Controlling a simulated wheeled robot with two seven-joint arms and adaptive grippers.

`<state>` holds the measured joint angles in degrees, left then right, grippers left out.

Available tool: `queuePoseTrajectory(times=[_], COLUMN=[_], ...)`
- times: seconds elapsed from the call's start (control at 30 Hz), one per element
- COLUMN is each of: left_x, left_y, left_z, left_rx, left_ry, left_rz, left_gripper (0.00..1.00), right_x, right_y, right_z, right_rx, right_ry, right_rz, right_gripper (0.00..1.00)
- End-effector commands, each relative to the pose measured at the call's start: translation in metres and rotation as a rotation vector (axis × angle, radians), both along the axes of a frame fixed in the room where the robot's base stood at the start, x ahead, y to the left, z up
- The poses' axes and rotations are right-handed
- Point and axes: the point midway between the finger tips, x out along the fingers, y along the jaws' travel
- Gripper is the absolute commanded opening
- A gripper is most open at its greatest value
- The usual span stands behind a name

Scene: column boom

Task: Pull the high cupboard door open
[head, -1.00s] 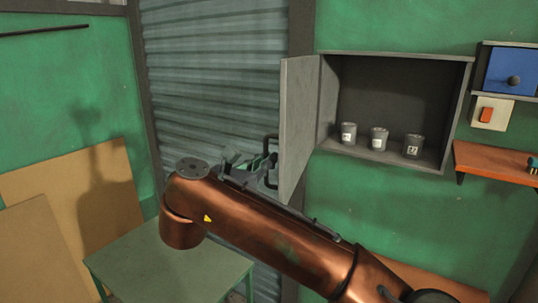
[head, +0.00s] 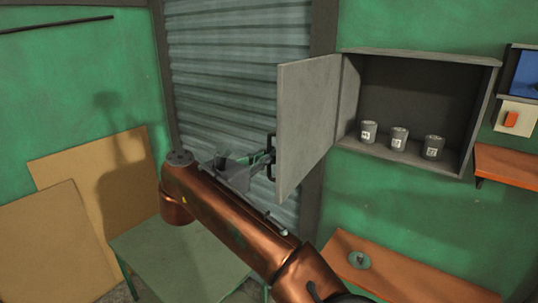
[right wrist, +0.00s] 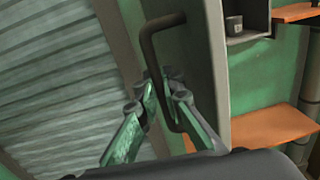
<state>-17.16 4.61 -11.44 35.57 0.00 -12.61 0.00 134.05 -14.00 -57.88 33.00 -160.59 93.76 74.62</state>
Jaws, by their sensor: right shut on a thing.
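The grey cupboard door (head: 309,125) stands swung open to the left of the high cupboard (head: 420,57) in the head view. Its dark handle (head: 271,157) is on the door's outer face, near the free edge. My right gripper (head: 262,158) reaches in from below and is shut on the handle. In the right wrist view the fingers (right wrist: 162,82) close around the bar of the handle (right wrist: 150,58), beside the door face (right wrist: 205,60). Several grey tins with white labels, one of them here (head: 399,138), stand inside the cupboard. My left gripper is out of view.
A ribbed metal shutter (head: 235,80) is behind the door. A green table (head: 185,260) stands below my right arm. An orange shelf (head: 510,166) and a red switch (head: 511,119) are right of the cupboard. An orange bench (head: 410,275) is lower right. Boards (head: 95,180) lean at the left.

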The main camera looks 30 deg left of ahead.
Motion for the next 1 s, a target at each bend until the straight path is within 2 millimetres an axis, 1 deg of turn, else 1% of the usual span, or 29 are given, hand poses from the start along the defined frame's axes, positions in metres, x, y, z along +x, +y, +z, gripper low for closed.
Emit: queuePoseTrajectory(times=[0.23, 0.27, 0.5, 0.73, 0.83, 0.93, 1.0], left_x=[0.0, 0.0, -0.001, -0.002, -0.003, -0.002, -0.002], left_y=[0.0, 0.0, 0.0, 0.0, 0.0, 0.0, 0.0], left_z=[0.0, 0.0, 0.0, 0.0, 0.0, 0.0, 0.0], left_rx=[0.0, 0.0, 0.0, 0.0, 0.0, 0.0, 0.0], left_ry=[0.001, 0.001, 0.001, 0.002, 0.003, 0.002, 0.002], left_rz=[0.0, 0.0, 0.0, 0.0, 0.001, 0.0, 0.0], left_gripper=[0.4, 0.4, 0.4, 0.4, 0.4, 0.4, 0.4], right_x=[0.0, 0.0, 0.0, 0.0, -0.003, -0.014, -0.025], right_y=[0.0, 0.0, 0.0, 0.0, 0.001, 0.004, 0.007], right_z=[0.001, 0.001, 0.001, 0.001, 0.001, 0.002, 0.002], right_rx=[0.0, 0.0, 0.0, 0.0, 0.0, -0.001, -0.002], right_ry=[-0.001, -0.001, -0.001, -0.001, -0.002, -0.003, -0.005], right_rz=[0.001, 0.001, 0.001, 0.0, 0.001, 0.003, 0.004], right_gripper=[0.0, 0.09, 0.25, 0.25, 0.25, 0.25, 0.25])
